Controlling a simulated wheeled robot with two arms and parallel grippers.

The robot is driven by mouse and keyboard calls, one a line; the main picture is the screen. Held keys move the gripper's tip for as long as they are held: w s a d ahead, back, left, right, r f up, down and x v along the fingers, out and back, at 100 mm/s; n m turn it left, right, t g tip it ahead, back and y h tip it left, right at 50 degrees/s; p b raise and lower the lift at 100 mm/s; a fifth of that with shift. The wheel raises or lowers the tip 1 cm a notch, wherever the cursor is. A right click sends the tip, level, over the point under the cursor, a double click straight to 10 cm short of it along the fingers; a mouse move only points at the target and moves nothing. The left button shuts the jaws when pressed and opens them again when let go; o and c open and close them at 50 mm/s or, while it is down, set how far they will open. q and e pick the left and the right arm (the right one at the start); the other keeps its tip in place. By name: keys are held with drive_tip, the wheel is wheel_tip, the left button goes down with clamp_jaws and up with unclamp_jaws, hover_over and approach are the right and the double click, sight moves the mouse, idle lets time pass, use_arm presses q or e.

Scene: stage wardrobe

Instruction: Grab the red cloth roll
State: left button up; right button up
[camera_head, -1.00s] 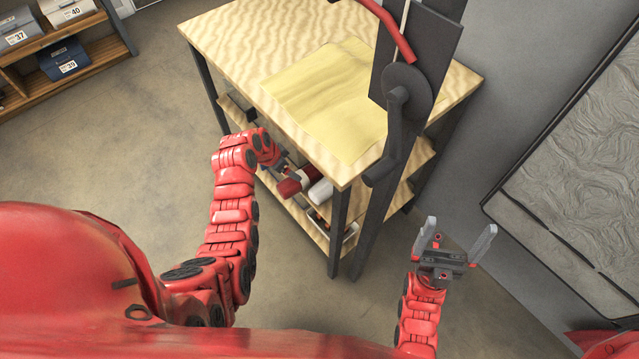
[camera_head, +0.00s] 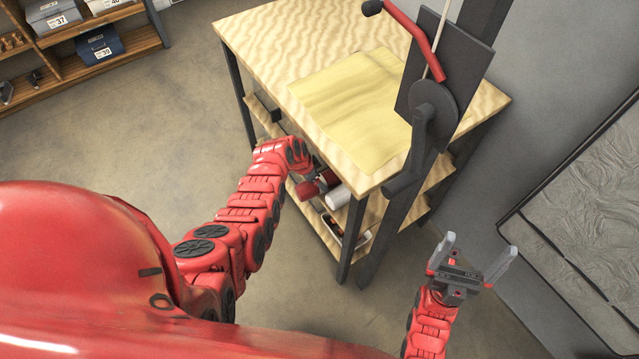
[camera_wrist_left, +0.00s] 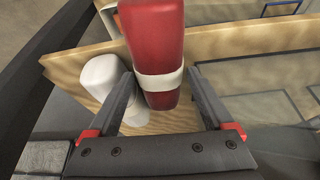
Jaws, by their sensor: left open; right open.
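The red cloth roll (camera_wrist_left: 158,45) has a white band around it and lies on a wooden shelf of the workbench. In the left wrist view it points in between the two open fingers of my left gripper (camera_wrist_left: 162,100); I cannot tell whether either finger touches it. In the head view the red cloth roll (camera_head: 309,190) shows only in part on the lower shelf, beside my left arm. The left gripper there is mostly hidden by its own arm and the bench. My right gripper (camera_head: 475,258) is open and empty, in front of the bench's right side.
A white roll (camera_wrist_left: 100,80) lies beside the red one. The wooden bench top (camera_head: 290,45) with a yellow cloth (camera_head: 355,105) overhangs the shelf. A dark lever machine (camera_head: 432,110) stands at the bench's right edge. A framed grey panel (camera_head: 585,200) leans at the right.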

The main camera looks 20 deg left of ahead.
use_arm(q)
drive_tip(key=shift+w+d+f, duration=0.15)
drive_tip(key=shift+w+f, duration=0.05)
drive_tip(key=shift+f, duration=0.45)
drive_tip(key=c, duration=1.2)
drive_tip(key=shift+r, duration=0.15)
